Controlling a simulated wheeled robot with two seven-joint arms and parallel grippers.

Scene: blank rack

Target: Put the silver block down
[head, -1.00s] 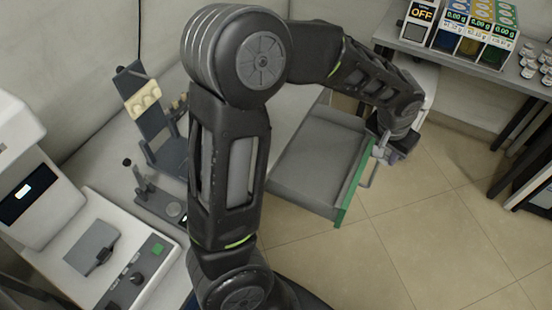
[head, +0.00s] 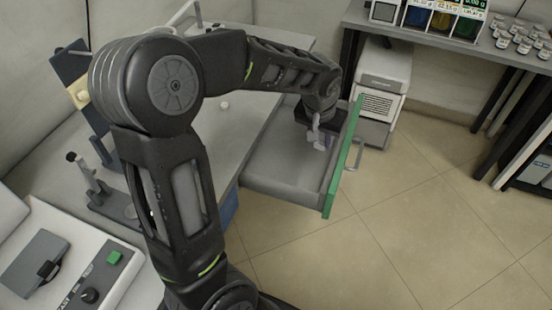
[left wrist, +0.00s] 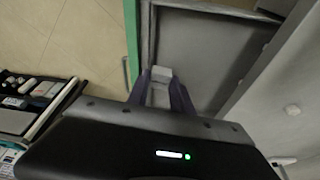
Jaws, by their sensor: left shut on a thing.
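The silver block (left wrist: 162,72) is small and pale, held between the fingertips of my left gripper (left wrist: 161,82) in the left wrist view. In the head view, my left gripper (head: 318,142) points down over the open grey drawer, near its green front. The drawer (head: 282,180) also shows in the left wrist view (left wrist: 208,48), below and beyond the block. I cannot tell how high the block is above the drawer floor. My right gripper is in neither view.
The drawer's green front (head: 343,160) stands upright close to my gripper. A grey worktop (head: 235,125) is left of the drawer. A white machine (head: 383,85) stands behind it. The tiled floor (head: 420,220) at right is clear.

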